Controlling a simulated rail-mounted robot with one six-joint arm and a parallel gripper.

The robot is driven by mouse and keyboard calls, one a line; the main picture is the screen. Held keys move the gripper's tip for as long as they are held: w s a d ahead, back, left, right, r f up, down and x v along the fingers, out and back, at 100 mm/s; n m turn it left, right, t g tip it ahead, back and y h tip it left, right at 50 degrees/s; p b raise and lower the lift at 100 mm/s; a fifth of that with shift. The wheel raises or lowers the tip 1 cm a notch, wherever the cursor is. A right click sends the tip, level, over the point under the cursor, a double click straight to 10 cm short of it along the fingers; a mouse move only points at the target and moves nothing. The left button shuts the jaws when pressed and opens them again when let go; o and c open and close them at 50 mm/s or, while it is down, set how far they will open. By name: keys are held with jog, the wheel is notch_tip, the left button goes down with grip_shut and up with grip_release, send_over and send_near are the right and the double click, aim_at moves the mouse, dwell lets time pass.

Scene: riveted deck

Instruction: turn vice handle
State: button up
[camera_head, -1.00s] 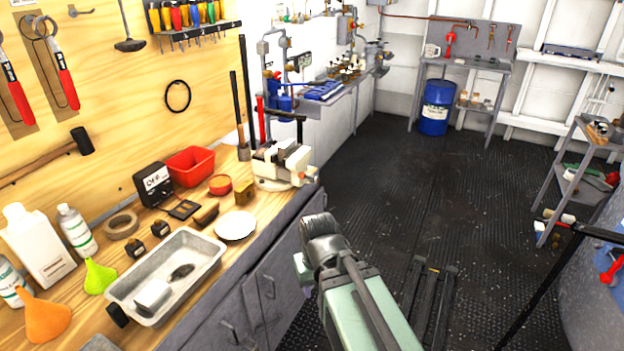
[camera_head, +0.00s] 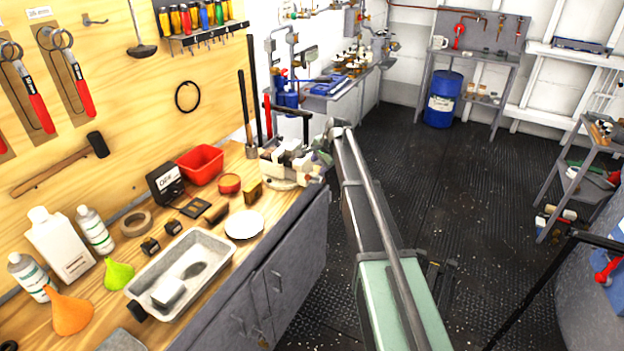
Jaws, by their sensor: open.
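The pale vice (camera_head: 284,174) stands on the far end of the wooden workbench, near its right edge. Its jaw end faces the aisle. The vice's handle cannot be made out clearly, as my arm's end overlaps that side of the vice. My gripper (camera_head: 318,160) is at the right side of the vice, small and partly mixed with it in the view. Its jaws are open. Whether it touches the vice or its handle cannot be told.
The bench holds a metal tray (camera_head: 180,276), a white plate (camera_head: 244,224), a red bin (camera_head: 201,164) and several bottles and funnels. Long dark-handled tools stand behind the vice. A blue drum (camera_head: 442,100) stands at the back. The ribbed floor (camera_head: 420,190) is mostly clear.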

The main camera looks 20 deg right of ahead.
aim_at(312, 178)
jog(key=b+x, duration=0.9)
jog(key=x, duration=0.1)
jog(key=shift+f, duration=0.3)
jog(key=shift+r, duration=0.15)
grip_shut()
